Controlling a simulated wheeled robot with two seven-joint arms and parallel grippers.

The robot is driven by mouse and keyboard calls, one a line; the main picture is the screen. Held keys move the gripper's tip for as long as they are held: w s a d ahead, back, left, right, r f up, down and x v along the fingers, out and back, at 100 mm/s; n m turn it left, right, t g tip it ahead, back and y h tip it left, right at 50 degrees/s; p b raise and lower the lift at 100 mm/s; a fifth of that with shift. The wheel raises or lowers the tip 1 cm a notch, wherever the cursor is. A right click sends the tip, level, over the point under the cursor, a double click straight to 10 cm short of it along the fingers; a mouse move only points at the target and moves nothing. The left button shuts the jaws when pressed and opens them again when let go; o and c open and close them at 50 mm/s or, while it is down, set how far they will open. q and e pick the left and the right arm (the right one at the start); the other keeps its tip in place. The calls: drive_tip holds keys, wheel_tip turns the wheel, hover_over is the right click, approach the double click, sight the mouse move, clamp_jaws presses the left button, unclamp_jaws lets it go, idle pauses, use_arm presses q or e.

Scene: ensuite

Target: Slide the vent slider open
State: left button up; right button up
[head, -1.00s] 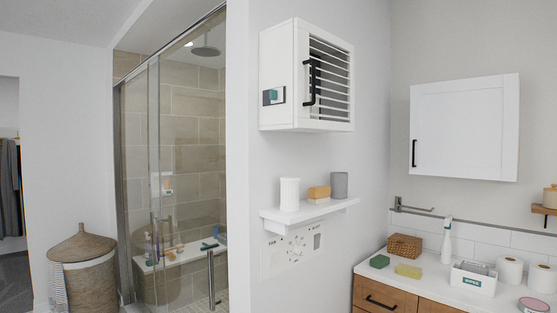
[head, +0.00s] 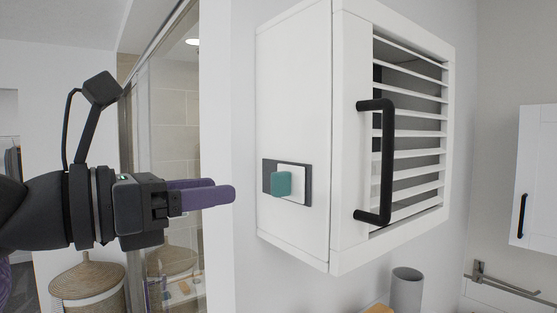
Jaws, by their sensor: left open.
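The vent slider is a teal knob (head: 281,184) on a small plate, dark grey at the left and white at the right (head: 298,178). It is on the left side of a white wall cabinet (head: 292,110) with a slatted front. The knob sits near the middle of the plate, over the edge of the white part. My left gripper (head: 222,194) is open and empty, with purple fingers pointing right. In the picture it is left of the knob at about the same height, and apart from it. My right gripper is not in view.
A black bar handle (head: 386,160) sticks out from the cabinet's slatted door (head: 410,150). A grey cup (head: 406,290) stands below the cabinet. A wicker basket (head: 85,290) and the glass shower are at the left. A second white cabinet (head: 538,170) is at the right.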

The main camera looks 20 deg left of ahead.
sight(272, 183)
use_arm(q)
drive_tip(key=w+d+p, duration=0.2)
drive_tip(key=shift+d+r, duration=0.3)
drive_tip(key=shift+r, duration=0.05)
drive_tip(key=p+x, duration=0.1)
drive_tip(key=x, duration=0.2)
drive_tip(key=shift+w+f, duration=0.2)
drive_tip(key=shift+w, duration=0.25)
drive_tip(key=shift+w+d+f, duration=0.15)
drive_tip(key=shift+w+d, duration=0.05)
drive_tip(key=shift+d, duration=0.05)
drive_tip(key=shift+s, duration=0.1)
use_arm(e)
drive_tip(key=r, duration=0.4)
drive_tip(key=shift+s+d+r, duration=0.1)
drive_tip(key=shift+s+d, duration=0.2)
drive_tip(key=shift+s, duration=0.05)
use_arm(q)
clamp_jaws()
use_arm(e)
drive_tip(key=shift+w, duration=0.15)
use_arm(q)
drive_tip(key=shift+w, duration=0.2)
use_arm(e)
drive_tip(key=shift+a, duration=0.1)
